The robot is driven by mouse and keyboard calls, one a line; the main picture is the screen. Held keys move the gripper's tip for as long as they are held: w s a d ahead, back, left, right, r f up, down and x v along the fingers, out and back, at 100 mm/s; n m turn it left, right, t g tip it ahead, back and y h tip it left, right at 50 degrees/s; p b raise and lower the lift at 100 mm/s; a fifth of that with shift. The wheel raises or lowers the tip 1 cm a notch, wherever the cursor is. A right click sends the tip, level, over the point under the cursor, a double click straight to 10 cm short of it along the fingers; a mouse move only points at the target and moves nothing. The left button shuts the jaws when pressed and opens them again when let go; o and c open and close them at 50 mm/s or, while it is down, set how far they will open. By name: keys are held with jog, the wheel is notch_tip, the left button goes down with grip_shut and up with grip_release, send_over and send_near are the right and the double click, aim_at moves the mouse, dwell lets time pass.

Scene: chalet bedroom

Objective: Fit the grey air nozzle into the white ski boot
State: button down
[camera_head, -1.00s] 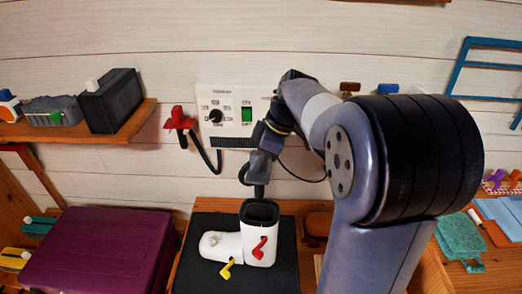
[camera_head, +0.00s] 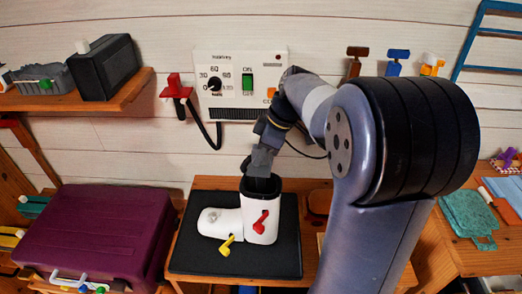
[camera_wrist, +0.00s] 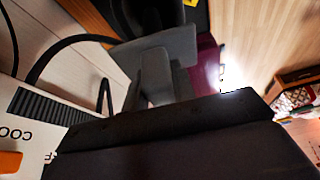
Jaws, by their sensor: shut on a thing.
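The white ski boot (camera_head: 228,222) stands upright on a black mat, its toe to the left. It has a dark opening at the top, a red buckle on the shaft and a yellow one below. My gripper (camera_head: 262,164) is at the boot's mouth, pointing down, shut on the grey air nozzle. The nozzle is mostly hidden by the jaws and boot rim, so I cannot tell how deep it sits. In the wrist view the grey jaws (camera_wrist: 160,75) show, but the nozzle is not clearly distinguishable.
The black mat (camera_head: 205,262) lies on a wooden bench. A purple case (camera_head: 95,235) stands left. A wall control panel (camera_head: 240,82) with dial and green switch is behind. A black hose (camera_head: 207,130) hangs from its red holder; a hose loop (camera_wrist: 52,50) passes near the jaws.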

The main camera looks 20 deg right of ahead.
aim_at(261, 169)
jog(key=shift+f+b, duration=1.95)
jog(key=shift+f, duration=1.05)
jog(key=shift+f+b, duration=0.9)
jog(key=c, duration=1.1)
grip_release()
jog(key=shift+r, duration=0.1)
jog(key=shift+r, duration=0.1)
jog(key=v, duration=1)
jog(key=shift+s+d+r+p, duration=0.1)
jog(key=shift+d+r+p, duration=0.05)
jog(key=shift+r+p, duration=0.15)
